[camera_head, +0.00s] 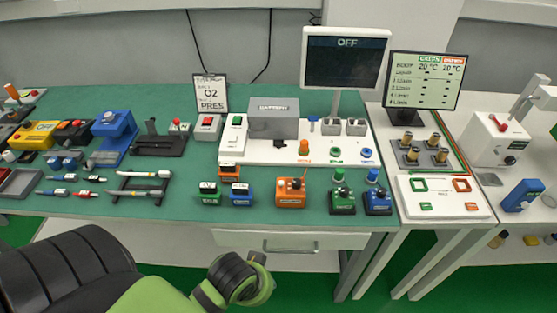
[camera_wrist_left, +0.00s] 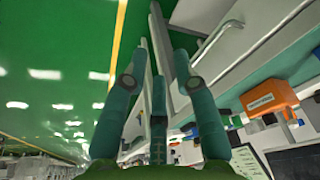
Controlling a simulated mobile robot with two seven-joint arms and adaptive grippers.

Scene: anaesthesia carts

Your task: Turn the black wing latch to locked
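I cannot make out the black wing latch for certain. An orange box (camera_head: 290,195) near the front edge of the green table has a small dark piece on its top, too small to read. A white box (camera_head: 497,140) at the far right carries a red handle (camera_head: 498,122) and a small dark fitting (camera_head: 519,145) low on its front. In the left wrist view my left gripper (camera_wrist_left: 155,85) has its teal fingers spread and empty, away from the table. An orange box (camera_wrist_left: 269,97) shows at right there. My right gripper is in neither view.
A black-and-green part of my arm fills the lower left of the head view, in front of the table. Green (camera_head: 342,202) and blue (camera_head: 378,201) boxes stand right of the orange box. A drawer (camera_head: 290,242) is under the table. A monitor (camera_head: 345,58) reads OFF.

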